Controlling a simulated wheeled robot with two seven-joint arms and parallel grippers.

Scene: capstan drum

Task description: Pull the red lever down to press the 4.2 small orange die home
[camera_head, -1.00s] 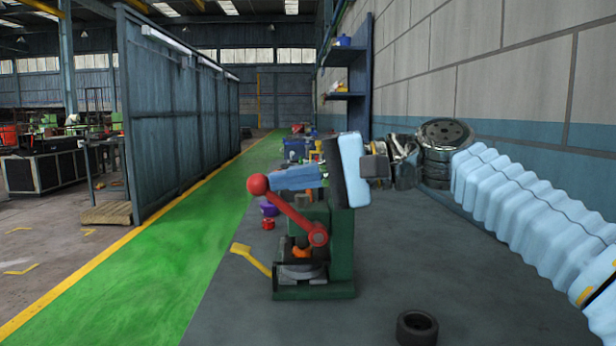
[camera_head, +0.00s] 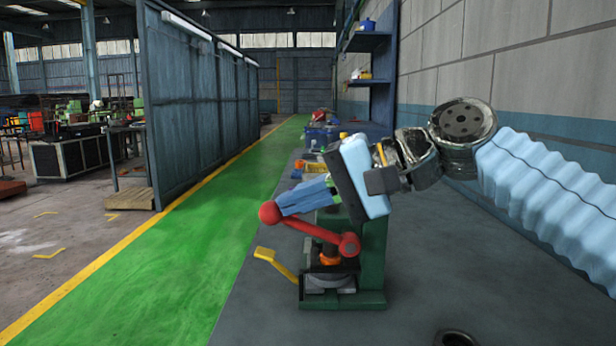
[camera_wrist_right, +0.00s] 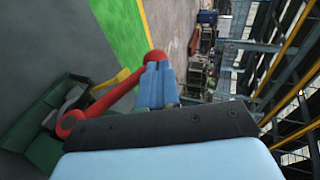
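The green press (camera_head: 373,262) stands on the grey bench. My left gripper is out of view.
A yellow pedal-like piece (camera_head: 275,263) sticks out left of the press. A dark ring (camera_head: 456,339) lies at the front right, cut by the frame edge. Several coloured items stand behind the press. The bench right of the press is clear.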

